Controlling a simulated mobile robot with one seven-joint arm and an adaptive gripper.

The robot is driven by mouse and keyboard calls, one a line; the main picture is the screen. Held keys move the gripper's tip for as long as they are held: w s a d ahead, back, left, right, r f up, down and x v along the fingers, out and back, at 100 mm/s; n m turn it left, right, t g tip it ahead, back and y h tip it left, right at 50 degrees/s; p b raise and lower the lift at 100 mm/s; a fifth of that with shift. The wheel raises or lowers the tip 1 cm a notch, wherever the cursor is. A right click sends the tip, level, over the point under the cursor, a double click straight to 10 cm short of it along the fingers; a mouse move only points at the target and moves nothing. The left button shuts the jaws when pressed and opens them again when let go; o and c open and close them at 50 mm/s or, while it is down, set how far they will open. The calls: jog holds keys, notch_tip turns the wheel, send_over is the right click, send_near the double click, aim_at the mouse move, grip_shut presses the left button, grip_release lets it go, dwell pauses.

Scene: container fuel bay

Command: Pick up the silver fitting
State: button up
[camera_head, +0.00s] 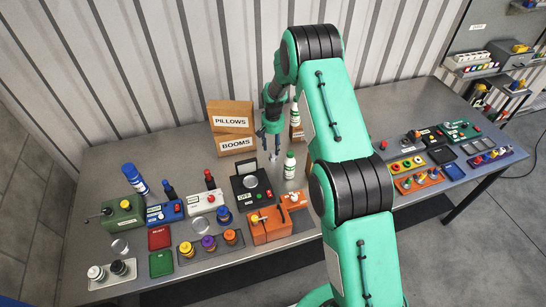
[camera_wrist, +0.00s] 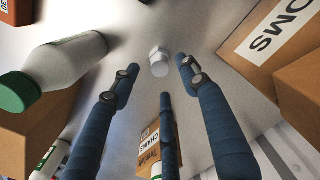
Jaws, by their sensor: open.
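The silver fitting (camera_wrist: 158,61) is a small pale, shiny piece on the grey table top in the wrist view. It lies just beyond the fingertips of my gripper (camera_wrist: 158,78), roughly centred between them. My gripper's dark blue fingers are spread open with nothing between them. In the head view my gripper (camera_head: 270,146) points down over the table, in front of the cardboard boxes. I cannot clearly make out the fitting in that view. The wrist view does not show clearly how high the fingertips are above the fitting.
A white bottle with a green cap (camera_head: 290,166) stands close to the right of my gripper; it also shows at left in the wrist view (camera_wrist: 68,62). Cardboard boxes (camera_head: 232,144) marked PILLOWS and BOOMS stand behind-left. A black device (camera_head: 250,183) and an orange box (camera_head: 268,226) stand in front.

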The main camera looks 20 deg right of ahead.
aim_at(273, 152)
jog(key=shift+f, duration=0.1)
dwell(0.3)
jog(key=shift+w+d+f+p, duration=0.1)
jog(key=shift+f+p, duration=0.25)
jog(key=shift+f, duration=0.9)
jog(key=shift+w+f+p, duration=0.1)
jog(key=shift+f+p, duration=0.25)
jog(key=shift+f, duration=0.9)
jog(key=shift+s, duration=0.1)
jog(key=c, duration=1.1)
